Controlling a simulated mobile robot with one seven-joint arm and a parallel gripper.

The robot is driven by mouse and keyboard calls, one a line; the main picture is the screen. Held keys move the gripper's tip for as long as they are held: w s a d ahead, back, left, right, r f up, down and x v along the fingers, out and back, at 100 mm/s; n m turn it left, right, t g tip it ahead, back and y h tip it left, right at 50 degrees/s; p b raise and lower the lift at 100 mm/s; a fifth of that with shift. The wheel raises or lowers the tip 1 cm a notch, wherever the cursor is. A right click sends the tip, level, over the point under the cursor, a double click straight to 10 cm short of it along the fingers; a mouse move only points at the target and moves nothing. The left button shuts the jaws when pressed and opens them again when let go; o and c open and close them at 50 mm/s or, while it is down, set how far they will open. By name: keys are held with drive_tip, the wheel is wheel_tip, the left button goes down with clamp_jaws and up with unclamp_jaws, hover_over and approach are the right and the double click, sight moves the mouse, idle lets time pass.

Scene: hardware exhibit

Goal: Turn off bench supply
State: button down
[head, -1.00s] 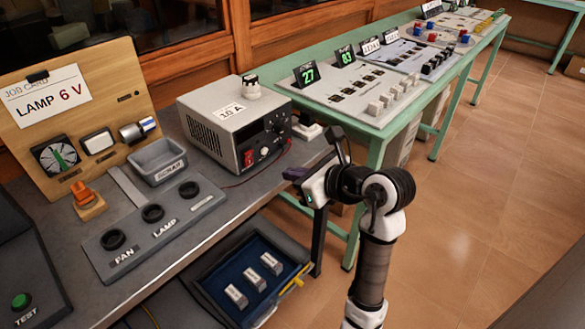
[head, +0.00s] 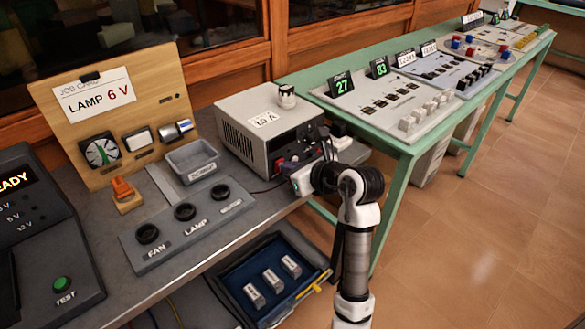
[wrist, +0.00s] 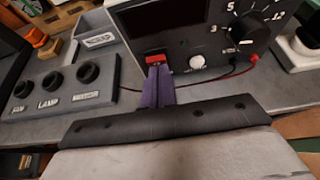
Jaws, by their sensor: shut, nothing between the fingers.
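The bench supply (head: 262,125) is a grey box with a dark front panel at the back right of the grey bench. Its front also fills the top of the wrist view (wrist: 190,30). A red switch (wrist: 155,59) sits low on that panel, left of a round white button (wrist: 197,62) and a large black dial (wrist: 248,28). My gripper (wrist: 156,68) has its purple fingers together and empty, with the tips at the red switch's lower edge. I cannot tell whether they touch it. In the head view my gripper (head: 290,170) partly hides the panel.
A scrap tray (head: 192,161) and a panel with black FAN and LAMP knobs (head: 185,212) are left of the supply. A black and a red lead (wrist: 232,70) run by the panel. A green table (head: 405,145) stands right.

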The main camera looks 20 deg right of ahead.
drive_tip(key=shift+w, duration=0.1)
drive_tip(key=shift+w+a+r+b, duration=0.15)
drive_tip(key=shift+w+b, duration=0.1)
drive_tip(key=shift+b, duration=0.15)
drive_tip(key=shift+r+p, duration=0.2)
drive_tip(key=shift+p, duration=0.1)
drive_tip(key=shift+r+p, duration=0.3)
drive_tip(key=shift+r, duration=0.35)
drive_tip(key=shift+s, duration=0.1)
